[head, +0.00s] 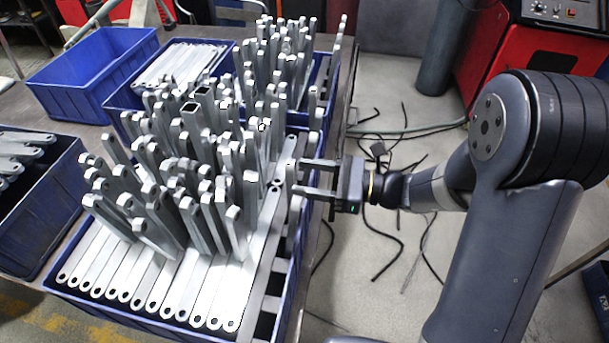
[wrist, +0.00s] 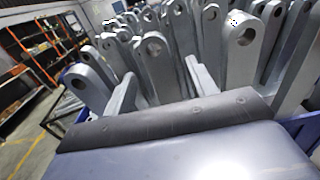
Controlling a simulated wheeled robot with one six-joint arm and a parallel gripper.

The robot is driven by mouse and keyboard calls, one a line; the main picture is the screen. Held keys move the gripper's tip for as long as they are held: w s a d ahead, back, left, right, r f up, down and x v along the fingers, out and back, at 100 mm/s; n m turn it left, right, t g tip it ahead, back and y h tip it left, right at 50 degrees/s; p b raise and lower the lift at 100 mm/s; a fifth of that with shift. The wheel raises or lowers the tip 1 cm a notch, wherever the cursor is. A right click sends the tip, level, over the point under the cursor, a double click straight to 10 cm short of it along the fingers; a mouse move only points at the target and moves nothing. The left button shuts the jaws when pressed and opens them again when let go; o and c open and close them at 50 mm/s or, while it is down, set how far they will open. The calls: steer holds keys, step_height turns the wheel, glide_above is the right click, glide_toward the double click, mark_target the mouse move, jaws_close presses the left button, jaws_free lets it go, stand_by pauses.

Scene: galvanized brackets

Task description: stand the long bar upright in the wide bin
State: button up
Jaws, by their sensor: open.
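A wide blue bin (head: 292,300) in front holds several flat grey bars (head: 160,285) side by side and a dense cluster of upright, leaning bars (head: 205,195). I cannot tell which bar is the long bar. My gripper (head: 299,176) reaches in from the right over the bin's right edge, open, its two fingers pointing left at the upright bars. In the wrist view my gripper (wrist: 160,88) has a bar with a round hole (wrist: 153,62) standing between or just beyond its fingers. Contact cannot be told, and the lower parts of the bars are hidden.
A second blue bin with bars (head: 182,62) stands behind, and an empty-looking blue bin (head: 90,72) is at back left. Another blue bin (head: 35,215) is at far left. Black cables (head: 385,225) lie on the floor at right. A red machine (head: 535,45) stands at back right.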

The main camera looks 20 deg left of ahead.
steer(key=w+d+b, duration=0.1)
steer(key=d, duration=0.8)
steer(key=shift+d, duration=0.3)
steer(key=shift+a, duration=0.15)
steer(key=a, duration=0.3)
steer(key=a+p, duration=0.1)
steer(key=a, duration=0.3)
steer(key=s+a, duration=0.1)
steer(key=a, duration=0.2)
steer(key=shift+s+a+r, duration=0.1)
steer(key=shift+a, duration=0.05)
steer(key=shift+a+r+p, duration=0.2)
steer(key=shift+r+p, duration=0.05)
steer(key=shift+p, duration=0.25)
steer(key=shift+d+r+p, duration=0.1)
steer(key=shift+r+p, duration=0.2)
steer(key=shift+r, duration=0.1)
